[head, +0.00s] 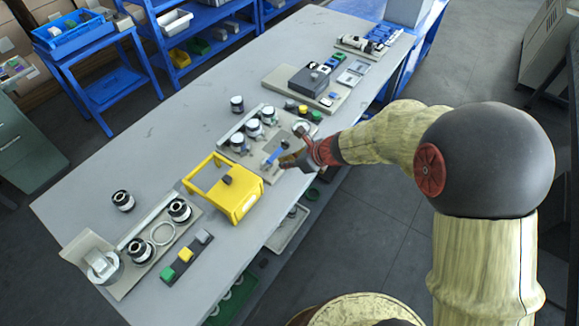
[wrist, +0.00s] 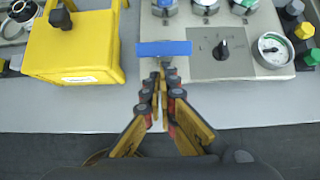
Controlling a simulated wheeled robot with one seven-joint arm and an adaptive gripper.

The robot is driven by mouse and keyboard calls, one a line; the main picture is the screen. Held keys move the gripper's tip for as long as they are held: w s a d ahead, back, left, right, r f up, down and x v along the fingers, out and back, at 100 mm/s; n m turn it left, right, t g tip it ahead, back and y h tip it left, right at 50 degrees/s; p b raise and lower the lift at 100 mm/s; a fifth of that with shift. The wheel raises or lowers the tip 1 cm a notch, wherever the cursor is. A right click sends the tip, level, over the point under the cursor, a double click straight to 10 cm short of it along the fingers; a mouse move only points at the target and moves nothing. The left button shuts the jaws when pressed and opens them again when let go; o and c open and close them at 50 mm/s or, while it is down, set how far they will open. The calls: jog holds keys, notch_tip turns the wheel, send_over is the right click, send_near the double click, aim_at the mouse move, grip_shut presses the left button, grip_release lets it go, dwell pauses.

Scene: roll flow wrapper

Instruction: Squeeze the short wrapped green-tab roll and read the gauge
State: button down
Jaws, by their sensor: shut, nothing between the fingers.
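Several white-and-dark rolls sit in a row (head: 253,128) on a pale panel at mid-table. Their lower edges show at the top of the wrist view, the right one (wrist: 243,6) with a greenish part. I cannot tell for certain which is the short green-tab roll. A round dial gauge (wrist: 272,49) sits on the panel's right, beside a black knob (wrist: 226,49); its reading is too small to make out. My gripper (wrist: 163,72) is shut and empty, its tips at the near edge of a blue bar (wrist: 165,48); touching or apart is unclear. In the head view my gripper (head: 288,160) is over the panel's front edge.
A yellow frame (head: 247,201) stands left of my gripper. A lone roll (head: 237,103) stands behind the panel. Another panel with rolls (head: 139,250) lies at the front left. Coloured blocks (wrist: 303,31) stand right of the gauge. The rear left tabletop is clear.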

jog(key=shift+r+p, duration=0.2)
jog(key=shift+p, duration=0.5)
jog(key=shift+w+a+p, duration=0.1)
jog(key=shift+a+p, duration=0.05)
jog(key=shift+p, duration=0.55)
